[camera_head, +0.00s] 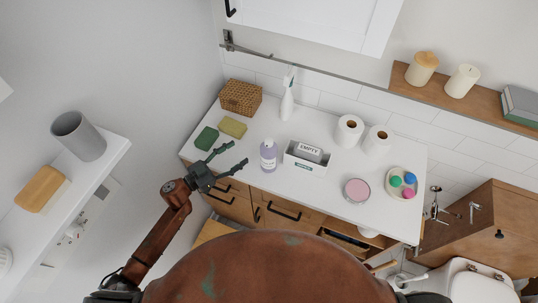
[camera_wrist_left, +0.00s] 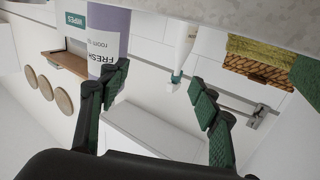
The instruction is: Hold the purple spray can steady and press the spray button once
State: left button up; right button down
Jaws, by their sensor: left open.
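The purple spray can (camera_head: 268,157) stands upright near the front edge of the white counter, with a pale top. In the left wrist view the can (camera_wrist_left: 108,38) appears upside down with a white "FRESH" label, and its top is hidden behind a finger. My left gripper (camera_head: 238,156) is open and empty, to the left of the can at the counter's front edge. In the left wrist view its fingers (camera_wrist_left: 160,88) are spread, and the can shows beyond the left finger, not between them. My right gripper is not in view.
Paper rolls (camera_head: 349,131) stand behind right.

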aim_at(261, 168)
pick_arm(q)
jog(key=s+f+m+g, duration=0.1)
jog(key=s+d+m+g+h, duration=0.1)
jog(key=g, duration=0.1)
jog(key=s+f+g, duration=0.1)
jog(key=g, duration=0.1)
jog(key=shift+s+d+f+m+h, duration=0.2)
jog(key=shift+d+f+m+h, duration=0.1)
jog(key=shift+d+m, duration=0.1)
jog(key=shift+s+d+f+g, duration=0.15)
jog(key=shift+s+f+g, duration=0.25)
jog(key=shift+g, duration=0.2)
jog(key=shift+d, duration=0.55)
jog(key=b+x, duration=0.1)
jog(key=x, duration=0.3)
jog(key=shift+w+d+f+b, duration=0.1)
jog(key=shift+w+d+b, duration=0.05)
jog(key=shift+d+b, duration=0.25)
jog(key=shift+p+x, duration=0.35)
jog(key=shift+x, duration=1.5)
jog(key=shift+w+d, duration=0.1)
